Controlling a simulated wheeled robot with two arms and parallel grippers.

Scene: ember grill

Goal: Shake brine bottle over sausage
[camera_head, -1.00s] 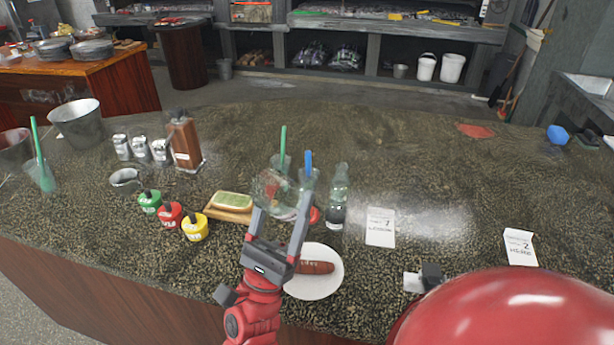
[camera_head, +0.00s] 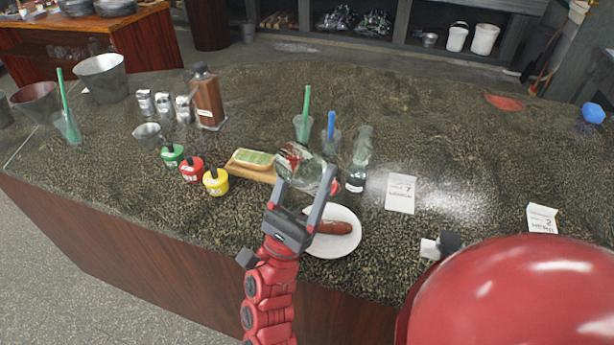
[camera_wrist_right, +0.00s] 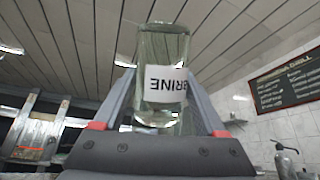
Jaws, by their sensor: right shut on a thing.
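The sausage (camera_head: 334,227) lies on a white plate (camera_head: 346,246) near the counter's front edge. My right gripper (camera_head: 305,182) is shut on the clear glass brine bottle (camera_head: 297,158). In the head view the bottle is tilted, its red end towards the lower right, and it appears just beyond the plate. The right fingers partly cover the plate's left side. In the right wrist view the bottle (camera_wrist_right: 163,50) stands between the fingers, its BRINE label upside down. How high it is above the plate I cannot tell. My left gripper is not in view.
Sauce pots (camera_head: 216,181) and a board (camera_head: 252,173) with food lie left of the bottle. A large red dome (camera_head: 520,295) hides the front right.

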